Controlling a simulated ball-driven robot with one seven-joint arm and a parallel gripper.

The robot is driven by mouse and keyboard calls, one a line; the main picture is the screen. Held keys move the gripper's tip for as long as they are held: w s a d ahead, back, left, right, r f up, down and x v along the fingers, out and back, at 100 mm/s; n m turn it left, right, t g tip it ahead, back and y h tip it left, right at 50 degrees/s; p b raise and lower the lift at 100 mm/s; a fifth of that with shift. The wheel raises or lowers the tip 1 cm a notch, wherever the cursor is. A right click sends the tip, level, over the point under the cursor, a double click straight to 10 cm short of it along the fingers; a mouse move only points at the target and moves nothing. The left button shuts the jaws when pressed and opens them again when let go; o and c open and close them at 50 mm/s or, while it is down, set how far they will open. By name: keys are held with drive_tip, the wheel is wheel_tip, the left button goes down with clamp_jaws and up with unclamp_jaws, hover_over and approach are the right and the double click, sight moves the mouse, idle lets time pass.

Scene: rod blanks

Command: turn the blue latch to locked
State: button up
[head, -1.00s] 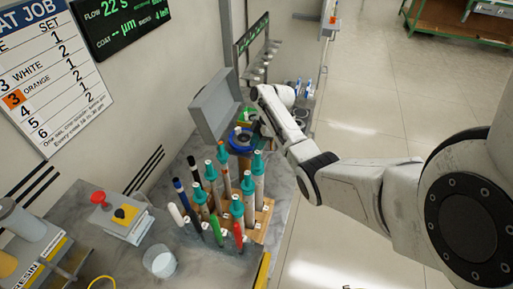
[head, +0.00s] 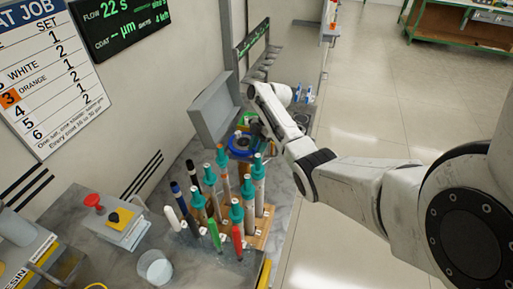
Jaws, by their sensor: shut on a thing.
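A round fixture with a blue ring (head: 240,145) stands on the grey bench behind the pens, in front of a raised grey lid or panel (head: 213,108). The blue latch is too small and too covered to tell apart clearly from this blue part; its turned position cannot be read. My gripper (head: 257,129) shows as a dark shape at the right edge of the fixture, below my white wrist. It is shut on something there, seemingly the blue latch. Its fingertips are mostly hidden by my arm.
A wooden rack (head: 262,226) with several capped rods stands close in front of the fixture. A clear cup (head: 155,267) and a box with a red knob (head: 94,201) are on the left of the bench. Open floor lies to the right.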

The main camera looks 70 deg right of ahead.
drive_tip(key=o, duration=1)
drive_tip(key=shift+o, duration=0.2)
drive_tip(key=v, duration=1)
drive_tip(key=shift+r, duration=0.4)
drive_tip(key=shift+d, duration=0.15)
